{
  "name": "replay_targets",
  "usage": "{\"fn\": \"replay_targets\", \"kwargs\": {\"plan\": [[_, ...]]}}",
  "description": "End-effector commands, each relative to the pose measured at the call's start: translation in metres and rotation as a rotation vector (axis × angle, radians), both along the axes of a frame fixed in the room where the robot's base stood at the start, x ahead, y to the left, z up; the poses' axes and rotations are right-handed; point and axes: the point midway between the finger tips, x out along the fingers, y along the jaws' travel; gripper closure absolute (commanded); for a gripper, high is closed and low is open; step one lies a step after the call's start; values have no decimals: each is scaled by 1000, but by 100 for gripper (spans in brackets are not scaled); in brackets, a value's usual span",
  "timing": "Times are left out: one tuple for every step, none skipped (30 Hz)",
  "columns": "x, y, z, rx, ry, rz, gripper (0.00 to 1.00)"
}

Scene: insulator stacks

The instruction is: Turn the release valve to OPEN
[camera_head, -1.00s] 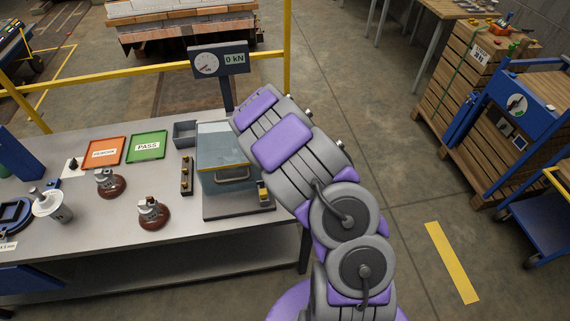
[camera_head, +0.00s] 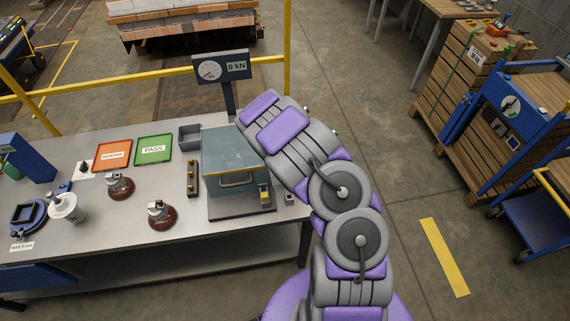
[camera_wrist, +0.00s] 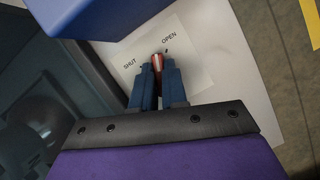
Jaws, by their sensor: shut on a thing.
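In the wrist view, the release valve's red handle with a white stripe (camera_wrist: 157,60) stands on a pale label plate (camera_wrist: 192,62). The plate reads SHUT at left and OPEN at upper right. My gripper (camera_wrist: 158,70) is shut on the handle, with its blue fingers on either side. The handle's visible end lies between the two words; its exact angle is partly hidden by the fingers. In the head view, my arm hides the gripper and the valve. The gauge post (camera_head: 221,68) reads 0 kN.
A grey-blue chamber (camera_head: 236,165) with a handle stands left of my arm on the bench (camera_head: 100,225). Orange (camera_head: 112,155) and green PASS (camera_head: 154,150) trays lie farther left. Two brown insulators (camera_head: 161,217) stand in front. Open floor lies to the right.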

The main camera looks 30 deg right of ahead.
Motion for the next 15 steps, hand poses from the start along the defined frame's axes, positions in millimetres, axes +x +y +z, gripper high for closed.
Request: {"fn": "replay_targets", "kwargs": {"plan": [[2, 0, 1, -1, -4, 1, 100], [2, 0, 1, -1, -4, 1, 100], [2, 0, 1, -1, -4, 2, 100], [2, 0, 1, -2, -5, 2, 100], [2, 0, 1, -2, -5, 2, 100], [2, 0, 1, -1, -4, 2, 85], [2, 0, 1, -1, -4, 2, 82], [2, 0, 1, -1, -4, 2, 80], [1, 0, 1, -2, -4, 3, 76], [1, 0, 1, -1, -3, 3, 73], [1, 0, 1, -1, -3, 3, 70], [1, 0, 1, -2, -2, 2, 66], [1, 0, 1, -2, -2, 2, 63], [1, 0, 1, -1, -2, 2, 62], [1, 0, 0, -1, -2, 1, 62]]}}
